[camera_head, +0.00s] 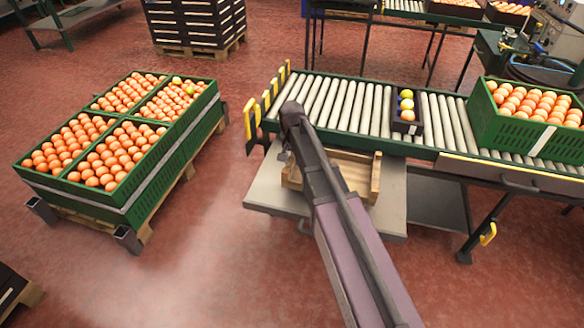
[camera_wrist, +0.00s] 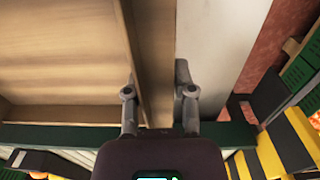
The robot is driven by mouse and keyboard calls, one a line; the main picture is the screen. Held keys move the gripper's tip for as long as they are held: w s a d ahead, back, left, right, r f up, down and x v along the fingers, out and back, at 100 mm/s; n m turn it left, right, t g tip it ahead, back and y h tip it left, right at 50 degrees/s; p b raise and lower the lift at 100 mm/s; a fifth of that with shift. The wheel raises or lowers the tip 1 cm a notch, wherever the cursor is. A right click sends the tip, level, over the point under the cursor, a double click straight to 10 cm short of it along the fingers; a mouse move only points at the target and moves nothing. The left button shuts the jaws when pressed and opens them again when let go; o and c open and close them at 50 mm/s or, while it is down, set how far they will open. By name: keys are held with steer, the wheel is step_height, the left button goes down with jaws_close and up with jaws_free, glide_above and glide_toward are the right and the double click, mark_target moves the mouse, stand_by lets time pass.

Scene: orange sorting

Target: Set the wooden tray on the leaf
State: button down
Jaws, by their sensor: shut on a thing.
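The wooden tray (camera_head: 362,180) is a shallow, light-wood box, partly hidden behind my arm in the head view. It lies over the leaf (camera_head: 265,192), a flat grey shelf at the conveyor's near side. I cannot tell whether the tray's underside touches the leaf. In the wrist view the tray (camera_wrist: 60,55) fills the upper left, and a pale grey strip of the leaf (camera_wrist: 212,60) shows to its right. My gripper (camera_wrist: 157,88) is shut on the tray's side wall, one finger on each face. The head view hides the fingers.
The roller conveyor (camera_head: 352,108) runs just behind the leaf, with yellow-black striped stops (camera_head: 251,122) at its left end. A small dark crate (camera_head: 408,126) with coloured balls and a green crate (camera_head: 500,130) of oranges stand on it. Green crates (camera_head: 150,165) of oranges sit on a pallet at left.

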steer(key=shift+w, duration=0.1)
stand_by(0.3)
steer(key=shift+f+b, duration=1.75)
steer(key=shift+f, duration=0.05)
steer(key=shift+a, duration=0.1)
steer(key=shift+c, duration=2.2)
jaws_free()
steer(key=shift+r, duration=0.2)
step_height(320, 180, up, 12)
steer(key=p, duration=1.2)
steer(key=shift+f, duration=0.15)
